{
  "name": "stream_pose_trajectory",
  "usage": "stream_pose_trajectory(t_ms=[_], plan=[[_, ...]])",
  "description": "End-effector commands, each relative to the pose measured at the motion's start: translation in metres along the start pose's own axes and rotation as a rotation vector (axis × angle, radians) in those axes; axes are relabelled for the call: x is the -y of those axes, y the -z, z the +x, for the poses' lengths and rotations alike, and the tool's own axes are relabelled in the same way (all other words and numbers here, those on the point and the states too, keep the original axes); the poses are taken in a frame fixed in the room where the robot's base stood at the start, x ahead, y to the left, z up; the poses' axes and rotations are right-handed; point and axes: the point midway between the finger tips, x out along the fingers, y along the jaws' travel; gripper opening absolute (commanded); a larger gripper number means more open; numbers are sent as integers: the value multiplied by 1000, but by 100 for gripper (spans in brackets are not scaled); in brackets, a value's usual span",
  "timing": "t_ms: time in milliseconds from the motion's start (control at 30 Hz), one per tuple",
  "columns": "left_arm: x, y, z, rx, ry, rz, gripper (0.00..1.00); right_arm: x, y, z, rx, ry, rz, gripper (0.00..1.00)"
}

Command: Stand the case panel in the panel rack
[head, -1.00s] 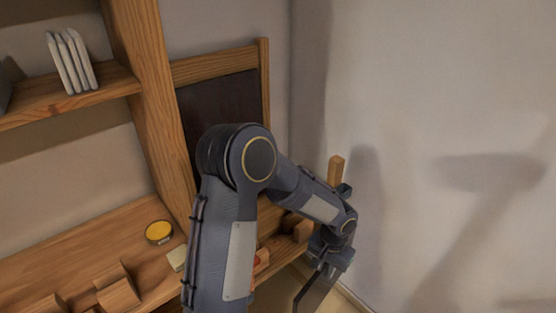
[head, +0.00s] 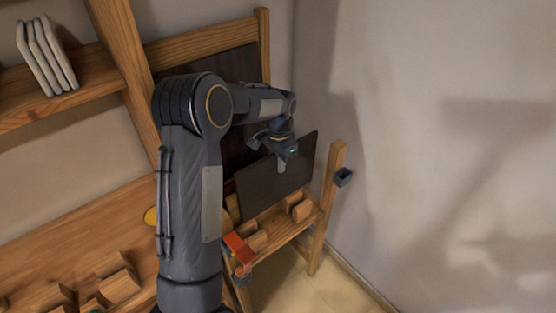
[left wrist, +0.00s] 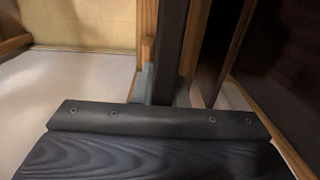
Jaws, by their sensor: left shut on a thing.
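The case panel (head: 262,190) is a dark, thin rectangle. My left gripper (head: 283,163) is shut on its upper part, with a pale finger against its face. The panel hangs upright and slightly tilted in the picture, above or at the wooden rack (head: 290,232) with small blocks on its shelf. I cannot tell whether its lower edge touches the rack. In the left wrist view a dark upright strip (left wrist: 172,50) runs away from the gripper and looks like the panel edge-on. My right gripper is not in view.
A wooden post (head: 333,190) with a small dark blue fitting (head: 343,177) stands at the right. A red block (head: 238,248) is at the rack's front left. Wooden blocks (head: 118,285) lie on the bench at left. Bare wall is at the right.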

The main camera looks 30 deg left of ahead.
Motion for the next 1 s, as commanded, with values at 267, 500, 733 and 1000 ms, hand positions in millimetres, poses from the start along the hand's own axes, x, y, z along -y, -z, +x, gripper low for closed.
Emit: stream_pose_trajectory(t_ms=[267,500,733,1000], plan=[[0,0,24,-1,1,-2,0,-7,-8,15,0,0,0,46],[1,0,42,-2,2,-2,0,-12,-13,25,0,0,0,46],[0,0,59,-1,1,-2,0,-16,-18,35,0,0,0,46],[0,0,80,-1,2,-2,0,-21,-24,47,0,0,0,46]])
